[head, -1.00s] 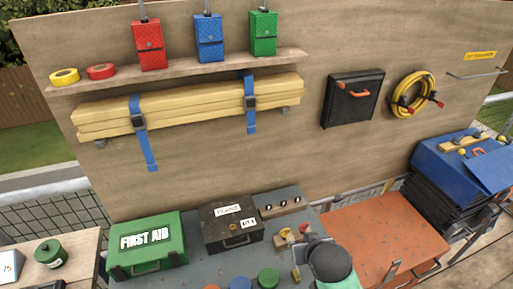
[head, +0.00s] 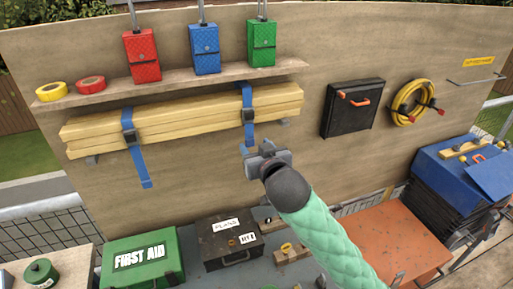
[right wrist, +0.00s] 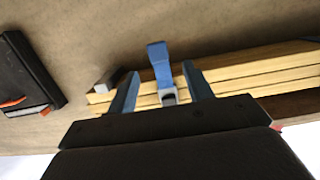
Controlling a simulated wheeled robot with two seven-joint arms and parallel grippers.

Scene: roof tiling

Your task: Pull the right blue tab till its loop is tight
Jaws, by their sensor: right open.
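The right blue strap loops around the bundle of pale timber battens (head: 190,110) on the wall, with a dark buckle (head: 249,115). Its blue tab (head: 249,135) hangs down below the buckle, its lower part close to my right gripper (head: 257,149). In the right wrist view the tab (right wrist: 158,58) and its buckle (right wrist: 168,97) appear between the two spread fingers of my right gripper (right wrist: 160,85), with space on both sides. The gripper is open and holds nothing. The left blue strap (head: 138,155) hangs farther left. My left gripper is out of view.
A shelf (head: 180,79) with red, blue and green pouches runs above the battens. A black case (head: 353,106) and a yellow cable coil (head: 410,102) hang to the right. Below are a green first aid box (head: 143,258) and a dark plans box (head: 230,242).

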